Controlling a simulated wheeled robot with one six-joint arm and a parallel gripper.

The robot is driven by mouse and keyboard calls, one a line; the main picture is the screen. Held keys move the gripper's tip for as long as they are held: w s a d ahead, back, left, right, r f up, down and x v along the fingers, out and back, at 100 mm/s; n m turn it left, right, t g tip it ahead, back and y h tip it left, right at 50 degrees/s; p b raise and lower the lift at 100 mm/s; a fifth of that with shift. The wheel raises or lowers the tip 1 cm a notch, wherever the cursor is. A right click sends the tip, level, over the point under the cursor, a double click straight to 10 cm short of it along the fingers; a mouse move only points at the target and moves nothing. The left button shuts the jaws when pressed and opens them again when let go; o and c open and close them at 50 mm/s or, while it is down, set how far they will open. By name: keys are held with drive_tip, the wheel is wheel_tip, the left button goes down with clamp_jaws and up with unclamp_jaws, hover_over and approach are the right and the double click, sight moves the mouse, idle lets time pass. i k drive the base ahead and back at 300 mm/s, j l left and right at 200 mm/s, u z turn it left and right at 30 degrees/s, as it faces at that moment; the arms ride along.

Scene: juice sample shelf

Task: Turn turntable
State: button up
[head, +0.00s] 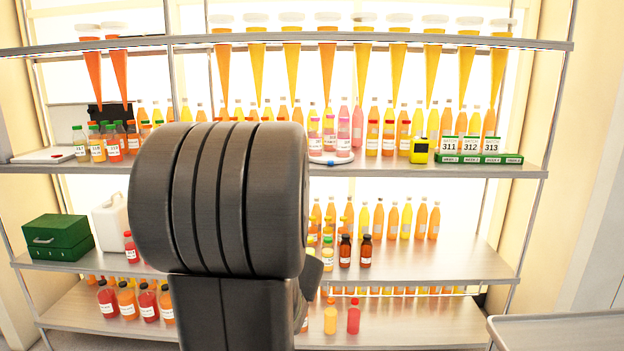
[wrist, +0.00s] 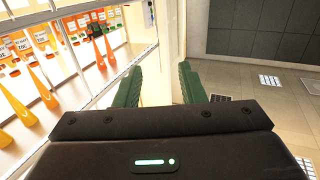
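A small round white turntable (head: 331,158) stands on the upper middle shelf in the head view, just right of my dark arm. Pink-filled bottles (head: 343,141) stand on it. My arm hides part of the shelf to its left. My gripper (wrist: 157,88) shows in the wrist view as two green fingers spread apart with nothing between them. It points over open floor beside the shelf unit, away from the turntable. My gripper cannot be made out in the head view.
Bottles line the shelves, with orange cones (head: 327,75) hanging above. A yellow device (head: 419,150) and a green rack with batch cards (head: 478,158) stand right of the turntable. A green box (head: 58,236) sits lower left. A grey surface (head: 560,330) is at lower right.

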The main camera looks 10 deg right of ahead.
sight(330, 158)
drive_tip(key=i+j+z, duration=0.15)
drive_tip(key=i+z, duration=0.3)
drive_tip(key=i+j+z, duration=0.25)
drive_tip(key=z, duration=0.2)
drive_tip(key=i+j+z, duration=0.35)
drive_tip(key=z, duration=0.15)
drive_tip(key=i+j+z, duration=0.2)
drive_tip(key=j+z, duration=0.25)
drive_tip(key=i+j+z, duration=0.2)
drive_tip(key=j, duration=0.3)
drive_tip(key=j+z, duration=0.2)
drive_tip(key=j, duration=0.3)
